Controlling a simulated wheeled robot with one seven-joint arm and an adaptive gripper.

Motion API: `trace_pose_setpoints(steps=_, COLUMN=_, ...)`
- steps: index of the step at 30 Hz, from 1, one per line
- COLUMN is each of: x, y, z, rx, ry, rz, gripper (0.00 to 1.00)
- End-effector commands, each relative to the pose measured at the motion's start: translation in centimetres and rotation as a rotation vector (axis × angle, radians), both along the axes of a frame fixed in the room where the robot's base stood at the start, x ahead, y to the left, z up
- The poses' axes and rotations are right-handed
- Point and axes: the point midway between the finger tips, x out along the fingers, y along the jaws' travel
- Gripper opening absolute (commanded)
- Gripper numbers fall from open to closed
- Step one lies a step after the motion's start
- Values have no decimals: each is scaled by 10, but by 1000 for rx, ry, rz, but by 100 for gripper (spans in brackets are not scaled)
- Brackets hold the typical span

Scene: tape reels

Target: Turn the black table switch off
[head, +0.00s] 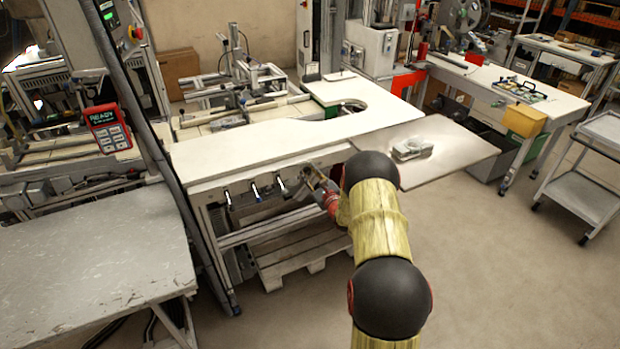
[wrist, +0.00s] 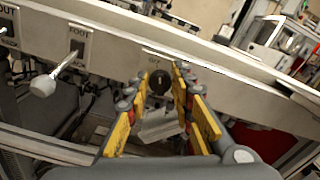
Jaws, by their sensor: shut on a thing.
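The black round switch (wrist: 157,86) sits on the front rail of the white work table, under a small label too blurred to read for sure. My gripper (wrist: 160,77) has its yellow-and-black fingers on either side of the switch, shut on it. In the head view my gripper (head: 318,186) is at the table's front rail, right of the levers, and the switch cannot be made out there.
Several levers hang along the rail of the white table (head: 250,158). A side table (head: 455,150) with a clear object (head: 411,148) is at right. A pallet (head: 300,250) lies below.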

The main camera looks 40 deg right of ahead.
Motion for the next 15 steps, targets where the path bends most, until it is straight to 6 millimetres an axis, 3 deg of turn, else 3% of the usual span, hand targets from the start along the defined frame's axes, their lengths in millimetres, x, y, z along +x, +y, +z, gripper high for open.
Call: trace_pose_setpoints(steps=15, x=0, y=2, z=-2, rx=-222, ry=55, rz=1, gripper=0)
